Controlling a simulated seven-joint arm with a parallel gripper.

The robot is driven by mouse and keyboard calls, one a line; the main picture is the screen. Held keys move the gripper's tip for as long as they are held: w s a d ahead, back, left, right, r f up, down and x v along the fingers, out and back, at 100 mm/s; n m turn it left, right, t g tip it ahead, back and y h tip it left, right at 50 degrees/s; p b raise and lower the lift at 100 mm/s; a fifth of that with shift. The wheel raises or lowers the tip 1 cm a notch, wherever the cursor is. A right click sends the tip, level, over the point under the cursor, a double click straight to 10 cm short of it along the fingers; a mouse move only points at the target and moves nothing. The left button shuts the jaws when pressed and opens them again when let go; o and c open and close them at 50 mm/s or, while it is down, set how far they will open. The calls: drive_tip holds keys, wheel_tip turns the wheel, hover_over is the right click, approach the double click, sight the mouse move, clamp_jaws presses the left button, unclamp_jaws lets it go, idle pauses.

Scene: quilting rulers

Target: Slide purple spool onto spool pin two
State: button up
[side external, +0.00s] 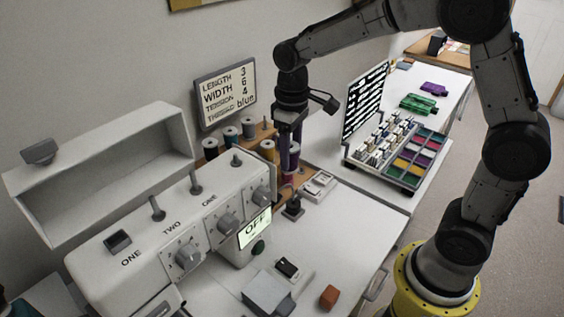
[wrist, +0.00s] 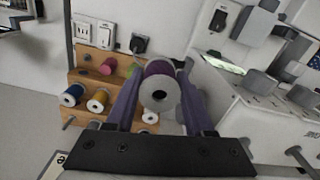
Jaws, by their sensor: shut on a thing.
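The purple spool (wrist: 159,92) is between my gripper's fingers (wrist: 160,108) in the wrist view, its pale end with a dark hole facing the camera. My gripper (side external: 288,165) is shut on it and points down beside the wooden spool rack (wrist: 90,88), right of the sewing machine (side external: 150,255) in the side view. The held spool is hard to make out there. Upright dark spool pins stand on the machine's top. The one nearest the label TWO looks like spool pin two (side external: 157,209); it is bare. Another bare pin (side external: 195,184) stands near a label ONE.
Several spools sit on the rack, including a pink one (wrist: 107,66) and a blue one (wrist: 72,95). A sign (side external: 226,91) stands behind the machine. A compartment box (side external: 410,160) with an upright lid is at right. The table front holds an orange-brown block (side external: 329,297).

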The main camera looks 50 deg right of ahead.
drive_tip(key=shift+n, duration=0.7)
drive_tip(key=r, duration=0.1)
drive_tip(key=a+r, duration=0.1)
drive_tip(key=r, duration=0.1)
drive_tip(key=shift+s+a+r, duration=0.25)
drive_tip(key=shift+s+r, duration=0.05)
drive_tip(key=shift+r, duration=0.1)
drive_tip(key=w+a+r+n, duration=0.2)
drive_tip(key=w+a+r, duration=0.1)
drive_tip(key=a+r, duration=0.3)
drive_tip(key=w+a+r+n, duration=0.1)
drive_tip(key=w+a+r, duration=0.3)
drive_tip(key=a, duration=0.3)
drive_tip(key=s+a+r+n, duration=0.1)
drive_tip(key=a+r, duration=0.1)
drive_tip(key=a, duration=0.5)
drive_tip(key=s+a+r, duration=0.1)
drive_tip(key=a+r, duration=0.2)
drive_tip(key=a, duration=0.5)
drive_tip(key=shift+s+a+r+n, duration=0.15)
drive_tip(key=shift+s+a+n, duration=0.15)
drive_tip(key=shift+n, duration=0.1)
drive_tip(key=shift+f, duration=2.95)
drive_tip(key=shift+f, duration=2.55)
